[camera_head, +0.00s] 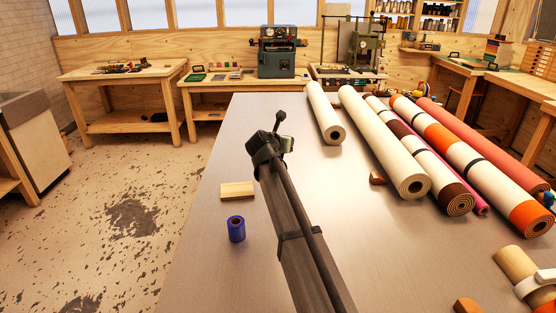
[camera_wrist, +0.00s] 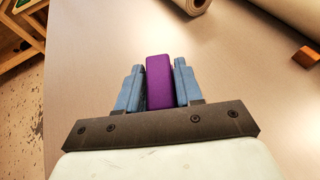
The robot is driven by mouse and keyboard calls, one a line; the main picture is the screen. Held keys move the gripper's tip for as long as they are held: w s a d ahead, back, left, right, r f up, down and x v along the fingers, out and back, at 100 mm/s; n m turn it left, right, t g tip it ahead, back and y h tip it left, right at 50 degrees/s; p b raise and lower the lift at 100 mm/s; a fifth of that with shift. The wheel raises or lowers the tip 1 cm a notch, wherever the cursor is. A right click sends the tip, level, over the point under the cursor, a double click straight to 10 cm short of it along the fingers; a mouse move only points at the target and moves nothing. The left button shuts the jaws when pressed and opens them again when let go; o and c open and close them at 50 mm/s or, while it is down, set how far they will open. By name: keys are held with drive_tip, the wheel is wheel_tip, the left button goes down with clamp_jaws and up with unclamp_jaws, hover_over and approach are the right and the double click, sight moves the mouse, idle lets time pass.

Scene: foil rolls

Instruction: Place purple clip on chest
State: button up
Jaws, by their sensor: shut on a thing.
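The purple clip (camera_wrist: 160,84) is a smooth purple block. It stands between the two blue-grey fingers of my gripper (camera_wrist: 159,88) in the wrist view, with a finger against each side. Its far end points away from the wrist over the bare tabletop. The height of the clip above the table is hard to tell. In the head view my dark arm reaches up the table's middle, and the clip cannot be made out there. I cannot identify a chest with certainty in either view.
The grey table (camera_head: 225,270) bears several long rolls on its right, including a cream roll (camera_head: 325,113). A wooden block (camera_head: 238,191) and a blue spool (camera_head: 236,229) lie left of my arm. A small brown wedge (camera_head: 377,178) lies near the rolls.

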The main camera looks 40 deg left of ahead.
drive_tip(key=shift+f, duration=4.2)
drive_tip(key=shift+f, duration=0.15)
drive_tip(key=o, duration=1)
drive_tip(key=shift+s+d+r, duration=0.15)
drive_tip(key=shift+s+r, duration=0.05)
drive_tip(key=shift+r, duration=0.05)
drive_tip(key=v, duration=1.1)
drive_tip(key=shift+s+r, duration=0.2)
